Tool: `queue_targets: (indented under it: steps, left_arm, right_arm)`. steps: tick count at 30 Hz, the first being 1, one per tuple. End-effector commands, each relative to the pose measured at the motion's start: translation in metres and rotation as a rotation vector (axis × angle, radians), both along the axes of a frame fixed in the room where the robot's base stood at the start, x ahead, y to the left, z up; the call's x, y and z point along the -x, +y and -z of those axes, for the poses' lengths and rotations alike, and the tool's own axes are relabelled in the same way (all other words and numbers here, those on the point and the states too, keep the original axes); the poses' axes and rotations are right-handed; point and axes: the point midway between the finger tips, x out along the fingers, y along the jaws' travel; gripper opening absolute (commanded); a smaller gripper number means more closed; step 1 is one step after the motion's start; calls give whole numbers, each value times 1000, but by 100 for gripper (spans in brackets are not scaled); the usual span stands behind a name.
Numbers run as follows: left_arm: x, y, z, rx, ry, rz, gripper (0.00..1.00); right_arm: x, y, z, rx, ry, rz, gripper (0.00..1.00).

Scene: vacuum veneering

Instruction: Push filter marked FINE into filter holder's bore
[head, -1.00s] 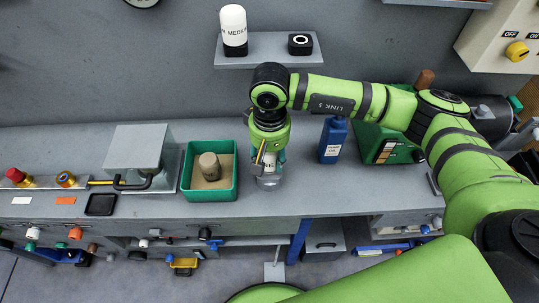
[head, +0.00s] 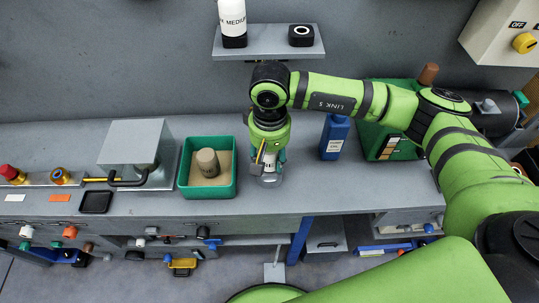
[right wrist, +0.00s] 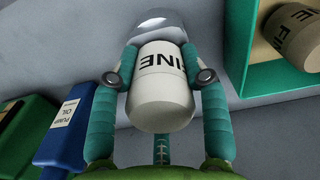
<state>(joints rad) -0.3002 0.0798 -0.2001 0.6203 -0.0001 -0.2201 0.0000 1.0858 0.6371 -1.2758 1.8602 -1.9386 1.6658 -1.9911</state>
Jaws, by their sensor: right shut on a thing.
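The white filter marked FINE (right wrist: 162,95) is between the two teal fingers of my right gripper (right wrist: 163,72), which is shut on it. In the head view my right gripper (head: 268,165) points down at the bench front, with a bit of the white filter (head: 269,168) showing. A clear, glassy holder (right wrist: 160,20) is at the filter's far end; its lower edge also shows in the head view (head: 268,181). The fingers and filter hide the bore, so I cannot tell how deep the filter sits. My left gripper is not in view.
A green bin (head: 184,187) left of my gripper holds a tan used-looking filter (head: 208,163) with FINE lettering. A blue pump oil bottle (head: 335,138) stands to the right. A MEDIUM filter (head: 232,15) stands on the wall shelf (head: 268,42).

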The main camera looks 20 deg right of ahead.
Motion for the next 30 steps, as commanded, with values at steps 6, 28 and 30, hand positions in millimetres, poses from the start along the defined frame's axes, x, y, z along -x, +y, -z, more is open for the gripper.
queue_targets:
  steps: [6, 28, 30]
  left_arm:
    - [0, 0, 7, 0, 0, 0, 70]
    - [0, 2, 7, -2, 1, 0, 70]
    - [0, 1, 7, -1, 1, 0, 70]
  right_arm:
    - [0, 0, 5, 0, 0, 0, 7]
    - [-2, 0, -23, -1, -7, 0, 74]
    - [-2, 0, -38, -1, -7, 0, 74]
